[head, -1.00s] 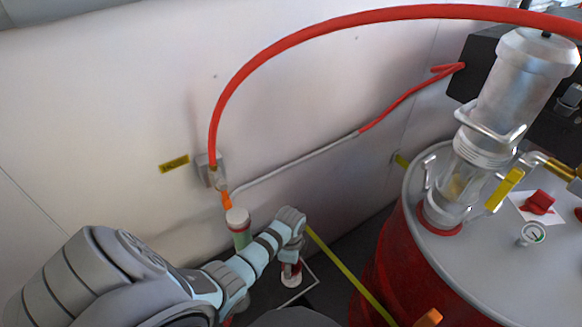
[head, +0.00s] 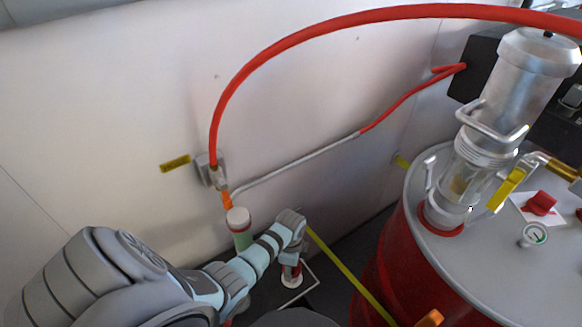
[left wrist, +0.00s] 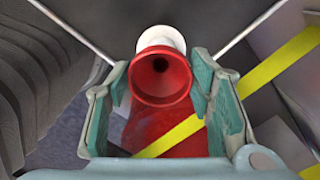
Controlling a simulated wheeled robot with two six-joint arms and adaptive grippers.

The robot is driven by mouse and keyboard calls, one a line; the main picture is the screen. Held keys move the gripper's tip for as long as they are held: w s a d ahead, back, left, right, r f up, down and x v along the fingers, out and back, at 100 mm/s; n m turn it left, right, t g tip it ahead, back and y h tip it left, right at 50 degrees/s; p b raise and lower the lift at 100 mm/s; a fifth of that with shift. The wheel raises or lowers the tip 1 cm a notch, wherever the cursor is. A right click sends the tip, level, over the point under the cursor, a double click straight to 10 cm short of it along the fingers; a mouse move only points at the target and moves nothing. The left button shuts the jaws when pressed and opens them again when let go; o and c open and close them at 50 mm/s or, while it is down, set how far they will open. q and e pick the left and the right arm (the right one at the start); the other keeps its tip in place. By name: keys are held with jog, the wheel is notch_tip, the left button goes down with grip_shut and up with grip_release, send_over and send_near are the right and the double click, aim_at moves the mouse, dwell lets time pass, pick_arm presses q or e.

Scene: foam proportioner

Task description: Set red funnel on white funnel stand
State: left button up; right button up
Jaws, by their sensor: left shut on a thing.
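The red funnel (left wrist: 162,75) sits between the fingers of my left gripper (left wrist: 162,104), its round mouth facing the wrist camera. My left gripper is shut on it. In the head view the left gripper (head: 293,232) points down, low and right of the wall outlet, and mostly hides the funnel. A white round part (left wrist: 161,38), seemingly the white funnel stand, shows just beyond the funnel in the left wrist view. It shows as a small white piece (head: 292,283) below the gripper in the head view. I cannot tell whether funnel and stand touch. My right gripper is not in view.
A red drum (head: 390,260) with a clear cylinder (head: 520,85) on top stands to the right. A green, white-capped container (head: 241,238) stands left of the gripper. A red hose (head: 350,20) arches above. A yellow stripe (head: 350,275) crosses the dark floor.

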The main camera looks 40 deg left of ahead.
pick_arm(q)
jog(key=shift+f+b, duration=0.35)
jog(key=shift+f, duration=0.2)
jog(key=o, duration=0.8)
notch_tip(320, 180, up, 11)
jog(key=p, duration=1.1)
jog(key=shift+r, duration=0.1)
